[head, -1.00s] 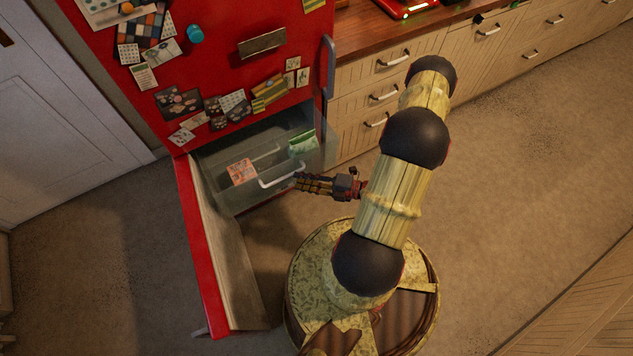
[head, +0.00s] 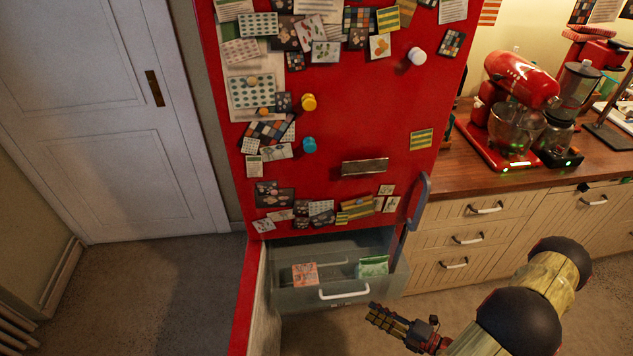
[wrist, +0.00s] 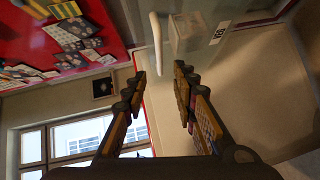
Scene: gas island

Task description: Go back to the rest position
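My gripper (head: 390,319) is low in front of the open freezer drawer, to the right of its white handle and apart from it in the head view. In the wrist view my gripper (wrist: 158,88) has its two fingers spread with nothing between them. The drawer (head: 350,297) is clear and pulled out. It holds an orange packet (head: 305,274) and a green packet (head: 373,266). The white drawer handle (wrist: 156,44) shows beyond the fingertips in the wrist view.
The red fridge (head: 330,130) has its lower door (head: 247,300) swung open on the left. Wooden drawers (head: 465,240) and a counter with a red mixer (head: 520,90) stand on the right. A white door (head: 100,120) is at the left, with bare floor before it.

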